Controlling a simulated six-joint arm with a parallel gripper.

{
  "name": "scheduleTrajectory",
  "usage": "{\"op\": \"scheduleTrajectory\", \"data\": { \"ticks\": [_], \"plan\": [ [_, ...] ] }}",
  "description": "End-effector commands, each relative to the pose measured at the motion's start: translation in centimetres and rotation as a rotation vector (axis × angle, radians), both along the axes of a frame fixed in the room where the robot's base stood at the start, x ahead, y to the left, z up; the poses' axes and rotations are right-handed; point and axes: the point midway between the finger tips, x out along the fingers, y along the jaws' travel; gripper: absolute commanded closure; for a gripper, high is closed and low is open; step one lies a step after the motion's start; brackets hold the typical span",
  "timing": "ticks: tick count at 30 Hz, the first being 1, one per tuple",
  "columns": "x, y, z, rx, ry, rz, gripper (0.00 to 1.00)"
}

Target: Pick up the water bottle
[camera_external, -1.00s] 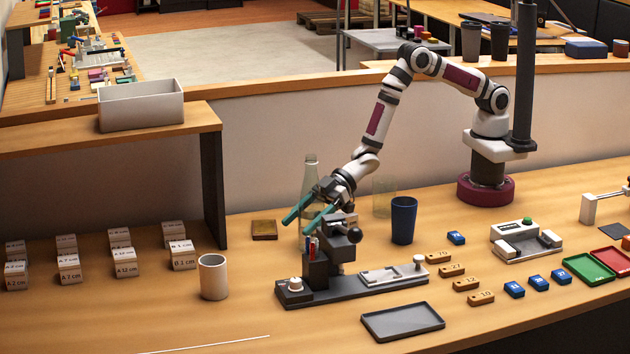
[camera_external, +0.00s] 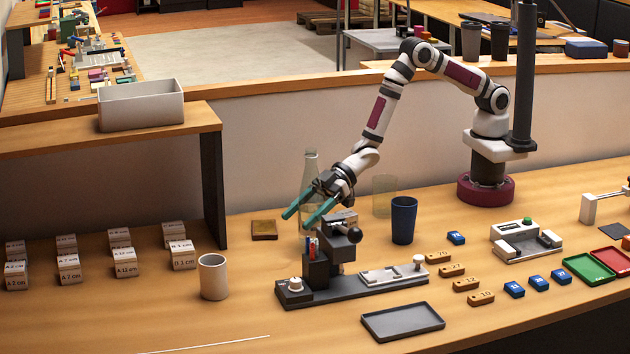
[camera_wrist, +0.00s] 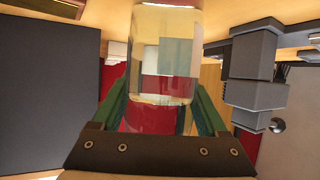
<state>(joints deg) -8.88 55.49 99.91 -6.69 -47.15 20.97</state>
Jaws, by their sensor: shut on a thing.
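The water bottle (camera_external: 309,172) is clear glass and upright behind the laser marker in the external view. My gripper (camera_external: 297,219) reaches it from the right, with its green fingers on either side of the bottle's body, shut on it. In the wrist view the bottle (camera_wrist: 166,50) fills the middle between the two fingers. Its lower part is partly hidden by the fingers and the marker in the external view, so its clearance above the table is hard to tell.
The laser marker (camera_external: 350,285) stands just in front of the bottle. A clear glass (camera_external: 383,187) and a blue cup (camera_external: 403,221) are to the right, and a white cup (camera_external: 213,277) is front left. A brown block (camera_external: 264,230) lies left of the bottle. A shelf (camera_external: 211,175) stands farther left.

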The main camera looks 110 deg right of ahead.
Motion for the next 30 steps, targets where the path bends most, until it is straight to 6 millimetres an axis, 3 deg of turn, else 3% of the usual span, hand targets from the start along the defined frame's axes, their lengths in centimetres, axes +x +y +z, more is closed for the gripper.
{"op": "scheduleTrajectory", "data": {
  "ticks": [7, 30],
  "plan": [
    [0.0, -0.2, 2.9, 0.001, -0.004, -0.001, 1.0],
    [-2.9, -9.4, 8.5, 0.001, -0.004, -0.002, 1.0]
  ]
}}
